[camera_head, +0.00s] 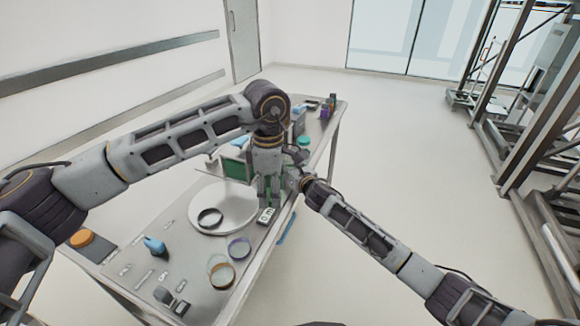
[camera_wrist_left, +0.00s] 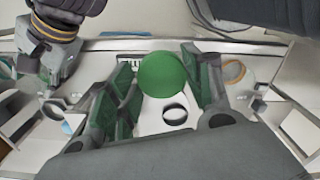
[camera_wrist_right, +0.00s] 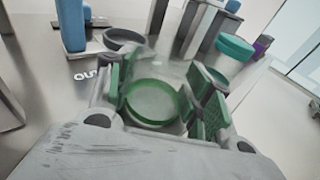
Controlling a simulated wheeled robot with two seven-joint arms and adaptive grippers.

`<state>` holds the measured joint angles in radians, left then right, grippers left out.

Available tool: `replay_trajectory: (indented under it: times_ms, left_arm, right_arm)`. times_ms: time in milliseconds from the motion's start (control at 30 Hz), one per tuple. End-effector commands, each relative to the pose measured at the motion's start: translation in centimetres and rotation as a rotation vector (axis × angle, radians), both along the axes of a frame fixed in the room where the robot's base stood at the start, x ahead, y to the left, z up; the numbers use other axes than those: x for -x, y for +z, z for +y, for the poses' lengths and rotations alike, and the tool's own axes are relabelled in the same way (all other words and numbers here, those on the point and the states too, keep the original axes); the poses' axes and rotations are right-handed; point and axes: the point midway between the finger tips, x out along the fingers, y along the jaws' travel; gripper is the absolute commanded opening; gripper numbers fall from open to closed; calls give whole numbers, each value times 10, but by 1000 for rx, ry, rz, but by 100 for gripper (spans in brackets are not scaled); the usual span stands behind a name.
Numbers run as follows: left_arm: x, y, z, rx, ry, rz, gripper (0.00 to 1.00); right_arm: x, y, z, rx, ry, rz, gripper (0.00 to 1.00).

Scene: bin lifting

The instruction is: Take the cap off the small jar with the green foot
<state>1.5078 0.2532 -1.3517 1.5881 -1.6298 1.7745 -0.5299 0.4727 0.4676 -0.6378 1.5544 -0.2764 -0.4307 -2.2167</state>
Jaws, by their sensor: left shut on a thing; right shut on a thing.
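My left gripper (camera_head: 268,200) points down over the table's right edge. In the left wrist view a solid green disc (camera_wrist_left: 163,74), seemingly the cap, lies between its green-padded fingers, which are shut on it. My right gripper (camera_wrist_right: 165,100) comes in from the right at about the same spot. In the right wrist view its fingers are shut around a clear jar with a green ring (camera_wrist_right: 150,104). The two grippers are close together. In the head view they hide the jar and cap. Whether cap and jar still touch is unclear.
The table (camera_head: 185,262) bears a white round plate (camera_head: 235,200) with a dark ring (camera_head: 210,218) on it. Loose rings (camera_head: 238,248) and a blue item (camera_head: 154,246) lie nearer. A teal-topped object (camera_wrist_right: 235,47) stands behind the grippers. Open floor lies right of the table.

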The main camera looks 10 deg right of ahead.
Motion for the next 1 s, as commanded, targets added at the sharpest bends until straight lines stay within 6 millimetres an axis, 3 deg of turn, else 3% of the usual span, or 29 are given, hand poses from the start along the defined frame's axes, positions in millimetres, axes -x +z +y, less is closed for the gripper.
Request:
replay_trajectory:
  times_ms: [67, 100, 267, 733, 1000]
  left_arm:
    - [0, -1, 0, 0, 0, 0, 22]
    - [0, -1, 0, 0, 0, 0, 22]
    - [0, -1, 0, 0, 0, 0, 21]
    - [0, 1, 0, 0, 0, 0, 21]
    - [0, 2, 0, 0, 0, 0, 21]
  right_arm:
    - [0, -2, 0, 1, 0, 0, 2]
    - [0, -3, 0, 1, 0, 1, 52]
    - [0, -2, 0, 1, 0, 1, 73]
    - [1, 1, 0, -1, 0, 1, 73]
    - [15, 2, -4, 1, -1, 1, 73]
